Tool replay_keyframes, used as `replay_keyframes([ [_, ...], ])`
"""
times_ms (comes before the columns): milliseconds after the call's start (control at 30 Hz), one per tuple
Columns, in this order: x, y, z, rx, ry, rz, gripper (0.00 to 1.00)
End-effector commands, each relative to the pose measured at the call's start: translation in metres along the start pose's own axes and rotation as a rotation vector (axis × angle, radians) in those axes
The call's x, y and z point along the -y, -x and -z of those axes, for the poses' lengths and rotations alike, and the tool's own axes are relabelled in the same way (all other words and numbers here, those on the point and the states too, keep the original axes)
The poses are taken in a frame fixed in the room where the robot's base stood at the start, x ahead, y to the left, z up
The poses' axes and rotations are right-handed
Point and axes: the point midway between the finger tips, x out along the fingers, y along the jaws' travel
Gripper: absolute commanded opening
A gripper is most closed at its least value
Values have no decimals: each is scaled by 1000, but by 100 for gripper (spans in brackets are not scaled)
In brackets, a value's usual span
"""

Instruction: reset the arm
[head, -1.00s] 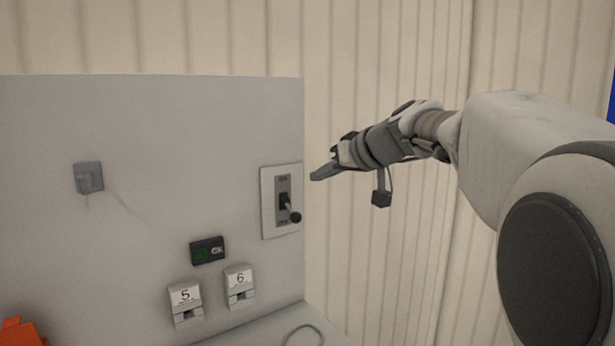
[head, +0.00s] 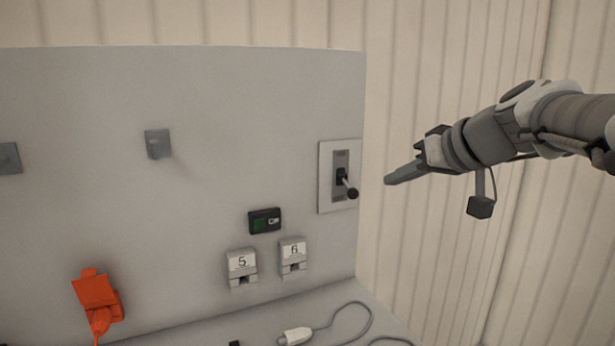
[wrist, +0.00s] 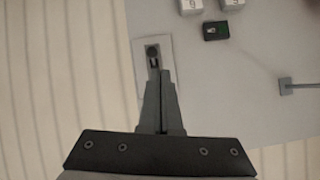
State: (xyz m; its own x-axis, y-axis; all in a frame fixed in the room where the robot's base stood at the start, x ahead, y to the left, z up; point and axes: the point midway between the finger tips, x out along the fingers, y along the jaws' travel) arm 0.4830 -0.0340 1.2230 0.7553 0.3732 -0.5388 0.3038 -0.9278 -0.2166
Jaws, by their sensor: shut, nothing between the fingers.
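My gripper (head: 390,181) is shut and empty. In the head view it is in the air to the right of the grey panel, apart from the lever switch (head: 342,180). The switch has a pale plate and a black knob that points down and toward the right. In the wrist view my gripper (wrist: 162,73) points toward the switch plate (wrist: 143,55), and its fingers hide part of the plate. The dark knob (wrist: 152,50) shows just beyond the fingertips.
The panel (head: 230,110) carries a small dark display (head: 265,220), sockets labelled 5 (head: 242,266) and 6 (head: 293,256), and an orange socket with plug (head: 97,293). A white connector (head: 296,336) with cable lies on the ledge below. A corrugated wall stands behind.

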Motion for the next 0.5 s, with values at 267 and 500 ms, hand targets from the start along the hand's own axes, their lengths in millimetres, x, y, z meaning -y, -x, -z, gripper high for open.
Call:
replay_keyframes([
  [267,62,25,-148,285,-78,-113,0],
  [500,68,51,-256,425,-89,-288,0],
])
